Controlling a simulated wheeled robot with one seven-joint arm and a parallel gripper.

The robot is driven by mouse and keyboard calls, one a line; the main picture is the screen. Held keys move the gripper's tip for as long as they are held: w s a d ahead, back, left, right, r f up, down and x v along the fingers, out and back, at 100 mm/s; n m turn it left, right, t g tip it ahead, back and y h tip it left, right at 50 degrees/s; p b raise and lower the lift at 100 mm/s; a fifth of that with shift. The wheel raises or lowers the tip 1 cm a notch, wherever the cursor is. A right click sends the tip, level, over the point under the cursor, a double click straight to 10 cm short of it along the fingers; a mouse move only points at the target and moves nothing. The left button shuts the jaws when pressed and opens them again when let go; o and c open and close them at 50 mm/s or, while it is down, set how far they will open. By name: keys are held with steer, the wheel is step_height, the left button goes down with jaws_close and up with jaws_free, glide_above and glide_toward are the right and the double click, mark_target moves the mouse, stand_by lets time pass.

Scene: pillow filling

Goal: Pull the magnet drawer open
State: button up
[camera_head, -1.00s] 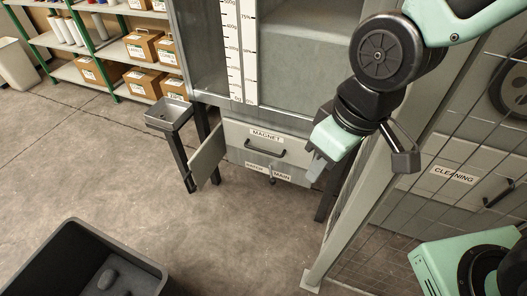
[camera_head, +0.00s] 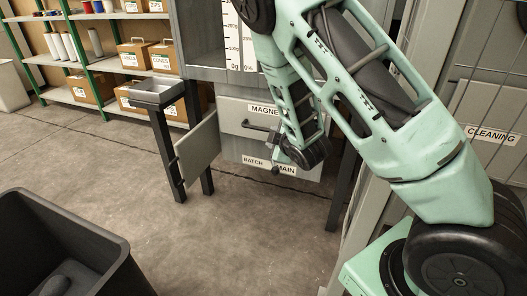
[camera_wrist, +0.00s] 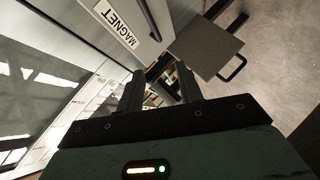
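The magnet drawer (camera_head: 232,108) is a pale grey front under the graduated cabinet, and it looks closed. Its dark bar handle (camera_head: 258,126) shows in the head view, with the right end close to or behind my arm. The MAGNET label (camera_wrist: 118,22) is at the top in the wrist view, with the dark handle (camera_wrist: 152,22) beside it. My gripper (camera_wrist: 160,70) has its two fingers apart with nothing held between them. The handle appears beyond the fingertips. My arm hides much of the drawer's right side in the head view.
A hinged grey panel (camera_head: 198,150) stands out left of the drawer, with a metal tray (camera_head: 160,92) nearby. The BATCH/MAIN strip (camera_head: 254,162) is below. A black bin (camera_head: 60,235) is at lower left. Floor in front is clear.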

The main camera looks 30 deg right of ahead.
steer(key=d+f+n+t+b, duration=0.2)
steer(key=d+f+n+b, duration=0.1)
steer(key=d+f+b, duration=0.25)
steer(key=n+t+b, duration=0.1)
steer(key=b, duration=0.4)
glide_toward(264, 130)
steer(key=w, duration=0.3)
steer(key=w+d+f, duration=0.1)
steer(key=w, duration=0.2)
steer(key=w+f, duration=0.1)
steer(key=w, duration=0.2)
steer(key=shift+w+d, duration=0.25)
steer(key=shift+d, duration=0.05)
steer(key=shift+w+r, duration=0.1)
steer(key=shift+w, duration=0.4)
jaws_close()
